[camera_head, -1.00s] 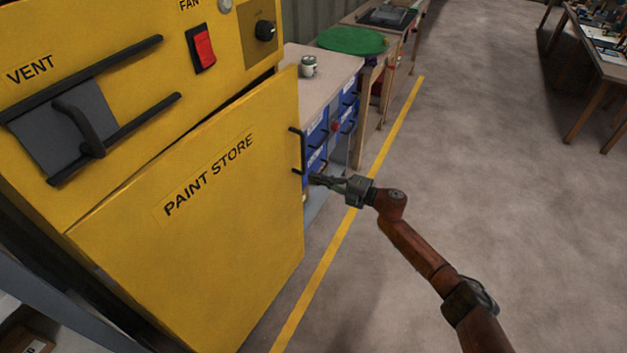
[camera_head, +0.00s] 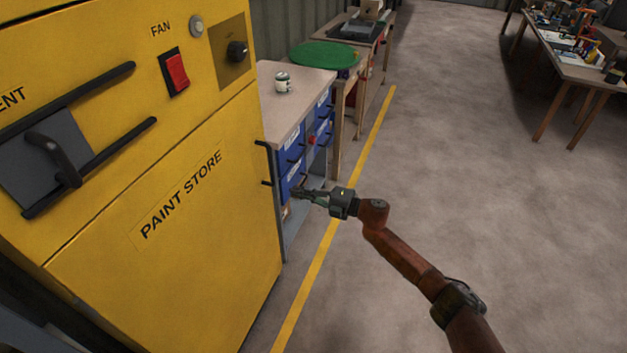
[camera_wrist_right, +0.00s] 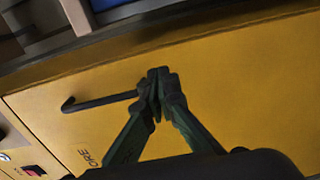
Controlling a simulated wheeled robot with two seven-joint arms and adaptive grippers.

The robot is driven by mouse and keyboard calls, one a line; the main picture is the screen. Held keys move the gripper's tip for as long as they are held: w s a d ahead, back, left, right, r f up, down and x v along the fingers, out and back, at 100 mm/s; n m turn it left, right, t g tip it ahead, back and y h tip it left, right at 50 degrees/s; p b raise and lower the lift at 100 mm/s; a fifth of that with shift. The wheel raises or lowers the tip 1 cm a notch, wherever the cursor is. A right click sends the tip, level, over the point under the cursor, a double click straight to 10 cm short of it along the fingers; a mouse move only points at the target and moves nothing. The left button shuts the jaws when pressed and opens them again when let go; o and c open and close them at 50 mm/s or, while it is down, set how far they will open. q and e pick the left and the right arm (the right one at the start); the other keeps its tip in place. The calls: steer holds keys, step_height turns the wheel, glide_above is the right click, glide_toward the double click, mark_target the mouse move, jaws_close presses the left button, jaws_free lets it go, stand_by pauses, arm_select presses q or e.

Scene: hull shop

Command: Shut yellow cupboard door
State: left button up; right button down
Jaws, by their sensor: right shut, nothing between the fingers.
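The yellow cupboard door (camera_head: 200,260), marked PAINT STORE, fills the lower left of the head view. It sits almost flush with the yellow cupboard front (camera_head: 105,40) above it; I cannot tell if a small gap remains. Its black bar handle (camera_head: 266,165) is at its right edge. My right gripper (camera_head: 298,192) is shut and empty, just right of and below the handle. In the right wrist view, the shut fingertips (camera_wrist_right: 158,76) are over the door's face (camera_wrist_right: 235,80), beside the end of the handle (camera_wrist_right: 98,101). Contact is unclear. My left gripper is out of view.
A bench with blue drawers (camera_head: 292,160) stands beyond the cupboard, with a small tin (camera_head: 283,83) on top. A green round top (camera_head: 325,55) is behind it. The floor (camera_head: 480,190) to the right is open. Cluttered tables (camera_head: 580,70) stand at far right.

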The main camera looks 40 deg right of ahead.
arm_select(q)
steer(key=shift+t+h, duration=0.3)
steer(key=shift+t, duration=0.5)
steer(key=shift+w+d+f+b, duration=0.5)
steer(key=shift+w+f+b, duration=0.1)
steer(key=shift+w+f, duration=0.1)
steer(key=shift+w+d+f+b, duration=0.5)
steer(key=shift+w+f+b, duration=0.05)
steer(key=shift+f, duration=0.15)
arm_select(e)
steer(key=w+d, duration=0.2)
steer(key=d, duration=0.8)
steer(key=shift+d, duration=0.15)
